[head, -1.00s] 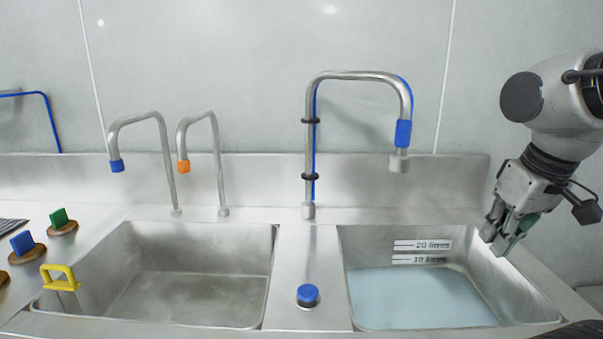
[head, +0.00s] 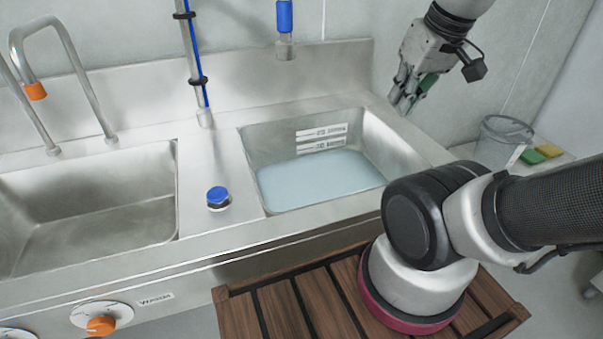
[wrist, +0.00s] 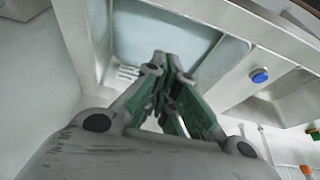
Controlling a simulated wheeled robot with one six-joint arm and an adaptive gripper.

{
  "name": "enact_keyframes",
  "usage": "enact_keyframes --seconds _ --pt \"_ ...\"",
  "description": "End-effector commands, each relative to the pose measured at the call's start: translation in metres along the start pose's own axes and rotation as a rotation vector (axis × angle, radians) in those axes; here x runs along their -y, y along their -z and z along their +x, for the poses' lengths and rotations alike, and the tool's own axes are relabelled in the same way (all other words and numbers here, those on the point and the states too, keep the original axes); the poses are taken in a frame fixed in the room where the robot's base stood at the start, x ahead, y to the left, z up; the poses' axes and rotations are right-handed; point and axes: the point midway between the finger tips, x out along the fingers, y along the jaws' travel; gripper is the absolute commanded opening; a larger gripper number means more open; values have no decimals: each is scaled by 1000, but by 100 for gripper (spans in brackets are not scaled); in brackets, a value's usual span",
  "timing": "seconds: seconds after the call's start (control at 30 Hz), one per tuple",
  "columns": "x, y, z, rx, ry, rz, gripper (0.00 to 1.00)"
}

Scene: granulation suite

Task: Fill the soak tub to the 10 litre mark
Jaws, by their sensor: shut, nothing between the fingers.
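The soak tub (head: 400,150) is the right-hand steel basin, with pale blue water (head: 315,180) in it. Its back wall has a 20 litre mark (head: 322,131) above a 10 litre mark (head: 322,145). The water's back edge lies close under the lower mark; I cannot read the exact level. A spout with a blue sleeve (head: 285,18) hangs behind the tub, with no stream visible. A blue knob (head: 217,197) sits on the deck left of the tub; it shows in the wrist view (wrist: 259,75). My gripper (head: 402,104) is shut and empty near the tub's back right corner.
Another basin (head: 100,195) lies to the left, without visible water, with an orange-tipped tap (head: 35,91) behind it. A clear bucket (head: 503,140) and green (head: 531,157) and yellow (head: 549,150) blocks stand at right. A slatted wooden platform (head: 240,315) lies in front.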

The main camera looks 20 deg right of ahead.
Motion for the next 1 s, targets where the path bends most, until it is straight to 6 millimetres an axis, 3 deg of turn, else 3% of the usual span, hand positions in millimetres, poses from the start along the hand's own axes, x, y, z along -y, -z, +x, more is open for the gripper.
enact_keyframes --seconds 0.2,0.37,0.57,0.67,0.8,1.0 --pt "7 2 2 6 13 -33 0" --pt "38 10 21 85 58 -169 0" --pt "114 36 45 208 123 -469 0" --pt "162 46 55 256 163 -749 0" --pt "238 50 69 292 246 -1284 0" --pt "311 47 80 270 375 -1970 0"
